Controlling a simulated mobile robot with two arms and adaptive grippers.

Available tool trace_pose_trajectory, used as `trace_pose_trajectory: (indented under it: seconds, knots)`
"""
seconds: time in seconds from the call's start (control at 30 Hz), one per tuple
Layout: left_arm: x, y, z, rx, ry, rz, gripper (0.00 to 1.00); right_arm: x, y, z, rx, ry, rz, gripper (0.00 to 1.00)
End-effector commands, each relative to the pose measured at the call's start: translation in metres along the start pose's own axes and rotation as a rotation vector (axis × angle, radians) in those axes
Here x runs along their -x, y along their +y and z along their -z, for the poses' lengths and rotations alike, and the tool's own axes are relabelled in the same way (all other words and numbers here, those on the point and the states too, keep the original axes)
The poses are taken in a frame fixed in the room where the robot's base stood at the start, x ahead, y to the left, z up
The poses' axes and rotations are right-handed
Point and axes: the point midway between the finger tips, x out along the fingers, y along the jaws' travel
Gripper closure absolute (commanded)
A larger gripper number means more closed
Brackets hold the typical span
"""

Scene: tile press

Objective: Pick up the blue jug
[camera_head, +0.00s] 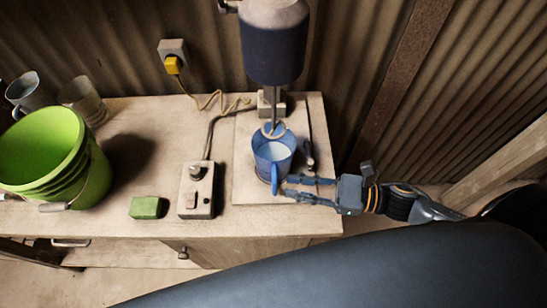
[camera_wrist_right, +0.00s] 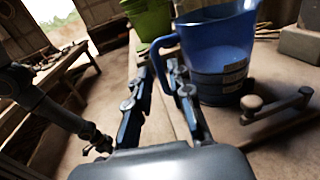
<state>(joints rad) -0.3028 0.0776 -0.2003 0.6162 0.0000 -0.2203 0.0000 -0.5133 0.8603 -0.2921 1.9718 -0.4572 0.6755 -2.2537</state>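The blue jug (camera_head: 273,155) stands upright on a pale board, under the stirring rod of a dark motor. A pale content shows inside it. It also shows in the right wrist view (camera_wrist_right: 222,60), with its handle (camera_wrist_right: 157,52) toward my right gripper. My right gripper (camera_head: 287,187) is at the jug's front right, its fingers reaching left toward the handle. In the right wrist view, the fingers (camera_wrist_right: 160,72) are apart with a visible gap, and the handle is at the fingertips. Contact cannot be told. My left gripper is out of view.
A motor (camera_head: 274,45) hangs above the jug, its rod reaching down into it. A lever (camera_head: 309,152) is close on the right. A switch box (camera_head: 196,190), green block (camera_head: 147,207) and green bucket (camera_head: 75,165) stand left. Metal wall is behind.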

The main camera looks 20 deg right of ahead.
Motion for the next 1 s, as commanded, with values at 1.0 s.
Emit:
trace_pose_trajectory:
  seconds: [1.0]
  knots:
    - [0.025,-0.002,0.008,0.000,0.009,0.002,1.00,-0.054,0.002,0.001,0.000,0.001,0.000,1.00]
